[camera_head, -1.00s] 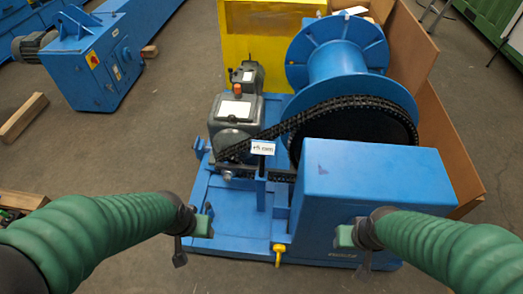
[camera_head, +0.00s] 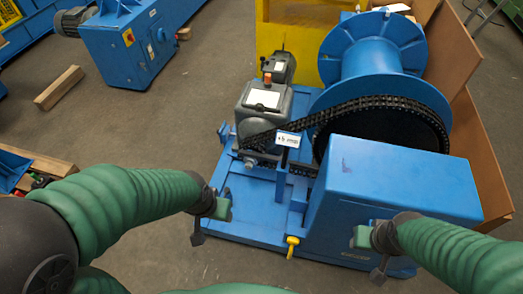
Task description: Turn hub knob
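The blue chain-drive machine (camera_head: 245,212) stands on the floor, with a large blue drum (camera_head: 370,62) and a black chain (camera_head: 350,108) running to a grey motor unit (camera_head: 262,105). A small yellow handle (camera_head: 292,243) sticks out at the front edge of the base; I cannot tell whether it is the hub knob. My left gripper (camera_head: 211,218) is at the machine's front left, apart from the yellow handle. My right gripper (camera_head: 370,248) is in front of the blue box housing (camera_head: 395,180). Neither visibly holds anything; their finger gaps are unclear.
A yellow panel (camera_head: 290,40) stands behind the motor. Brown boards (camera_head: 480,150) flank the drum on the right. Another blue machine (camera_head: 130,45) and a wooden beam (camera_head: 58,88) are at upper left. The grey floor between is clear.

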